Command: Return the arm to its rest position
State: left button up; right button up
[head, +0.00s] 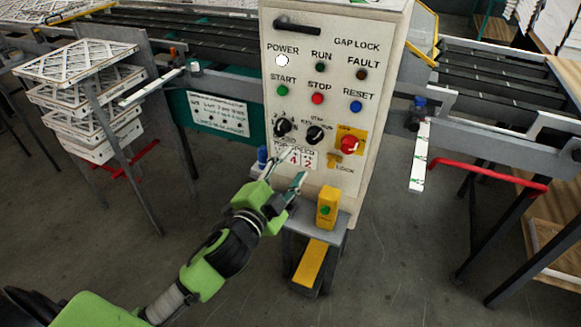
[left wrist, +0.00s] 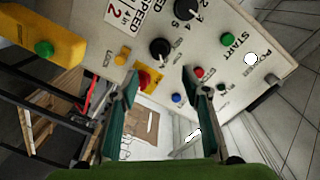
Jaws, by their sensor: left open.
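My left arm (head: 205,275), green and black, reaches in from the lower left in the head view. My left gripper (head: 291,167) is in front of the lower part of a white control panel (head: 330,110). Its two fingers are spread apart with nothing between them. I cannot tell the exact gap between fingertips and panel. My right gripper is not in view.
A yellow button box (head: 327,207) stands on a small grey stand below the panel, right of the gripper. The panel carries several buttons, knobs and a red stop button (head: 348,145). Stacked filters (head: 85,100) stand at left; a red bar (head: 490,172) is at right.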

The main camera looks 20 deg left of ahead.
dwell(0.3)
pick_arm(q)
notch_tip(320, 180, down, 19)
jog(key=a+n+g+y, duration=0.1)
jog(key=a+n+g, duration=0.1)
jog(key=a+g, duration=0.15)
jog(key=s+a+f+n+g, duration=0.15)
jog(key=s+f, duration=0.25)
jog(key=f, duration=0.4)
jog(key=s+f+g, duration=0.2)
jog(key=s+f, duration=0.2)
jog(key=f, duration=0.3)
jog(key=s+f+n+g, duration=0.15)
jog(key=s+f, duration=0.25)
jog(key=f, duration=0.4)
jog(key=s+f+n+g, duration=0.1)
jog(key=s+f+g, duration=0.1)
jog(key=s+f, duration=0.5)
jog(key=s+d+f+n+g, duration=0.1)
jog(key=s+f, duration=0.6)
jog(key=s, duration=1)
jog(key=s+d+f+n+g, duration=0.1)
jog(key=s+f+g, duration=0.4)
jog(key=s, duration=0.7)
notch_tip(320, 180, down, 2)
jog(key=shift+s+d+f+n, duration=0.1)
jog(key=shift+s+d+n, duration=0.15)
jog(key=shift+n, duration=0.45)
